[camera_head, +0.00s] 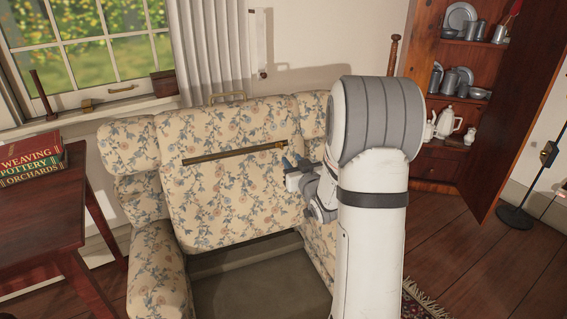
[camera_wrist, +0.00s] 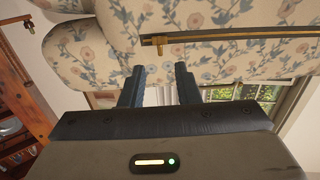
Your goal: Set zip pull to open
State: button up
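The zip (camera_head: 235,153) is a long dark strip with brass-coloured edging across the floral chair back (camera_head: 215,200). It also shows in the wrist view (camera_wrist: 250,37). The zip pull (camera_wrist: 172,50) is a small brass tab near the zip's left end in the wrist view. I cannot make it out clearly in the head view, where my arm is close to the zip's right end. My gripper (camera_head: 289,165) is just below that end. In the wrist view my gripper (camera_wrist: 160,68) has its two dark fingers apart, nothing between them, and the pull lies just beyond the tips.
A wooden table (camera_head: 40,205) with books (camera_head: 32,162) stands at the left. A window (camera_head: 90,50) with curtains (camera_head: 212,50) is behind the chair. A wooden cupboard (camera_head: 425,100) with pewter ware stands at the back right. A fringed rug (camera_head: 425,303) lies at the lower right.

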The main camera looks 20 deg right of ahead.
aim_at(281, 146)
jog(key=w, duration=0.8)
jog(key=shift+s, duration=0.1)
grip_shut()
dwell(0.4)
